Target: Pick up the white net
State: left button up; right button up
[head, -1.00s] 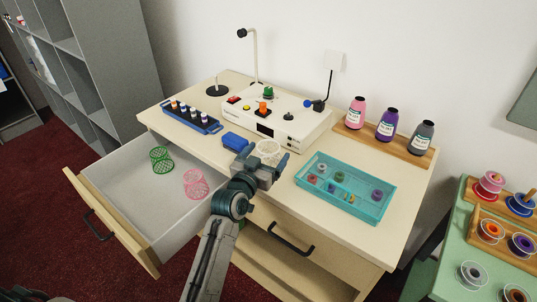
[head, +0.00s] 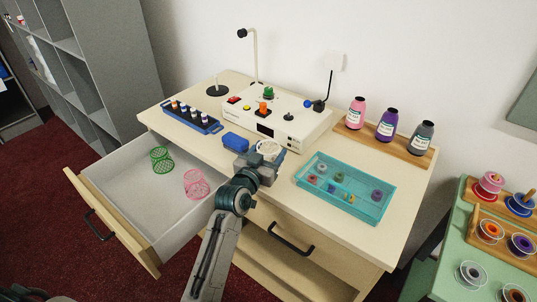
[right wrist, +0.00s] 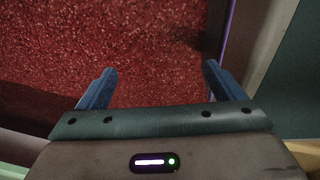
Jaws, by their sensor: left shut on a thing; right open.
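The white net (head: 268,147) is a small white mesh cylinder on the counter top, in front of the white machine. My left gripper (head: 266,158) is at the net, shut on it, and its fingers hide the net's lower part. I cannot tell whether the net touches the counter. My right gripper (right wrist: 160,85) shows in the right wrist view, open and empty above the red carpet.
An open drawer (head: 138,207) holds a green net (head: 161,159) and a pink net (head: 197,183). The white machine (head: 298,128) stands behind.

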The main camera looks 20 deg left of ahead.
pick_arm(q)
jog(key=shift+r, duration=0.45)
notch_tip(320, 180, up, 3)
jog(key=shift+s+a+f+b, duration=0.1)
jog(key=shift+s+f+b, duration=0.05)
jog(key=shift+b, duration=0.2)
jog(key=shift+s+a+r+b, duration=0.75)
jog(key=shift+s+a, duration=3.9)
jog(key=shift+s, duration=1.6)
jog(key=s+d+f+n+y, duration=0.1)
jog(key=s+d+f+y, duration=0.1)
jog(key=s+d+f, duration=0.6)
jog(key=shift+d+f+n+y, duration=0.2)
jog(key=shift+f+n+y, duration=0.2)
jog(key=shift+f, duration=0.1)
pick_arm(e)
jog(key=shift+w+a+r, duration=0.1)
jog(key=shift+w+r, duration=0.2)
jog(key=shift+w, duration=0.55)
jog(key=shift+w+a+r, duration=0.1)
jog(key=shift+w+r, duration=0.15)
jog(key=shift+w, duration=0.55)
jog(key=shift+w+r, duration=0.3)
jog(key=shift+w, duration=0.55)
pick_arm(q)
jog(key=shift+s, duration=0.1)
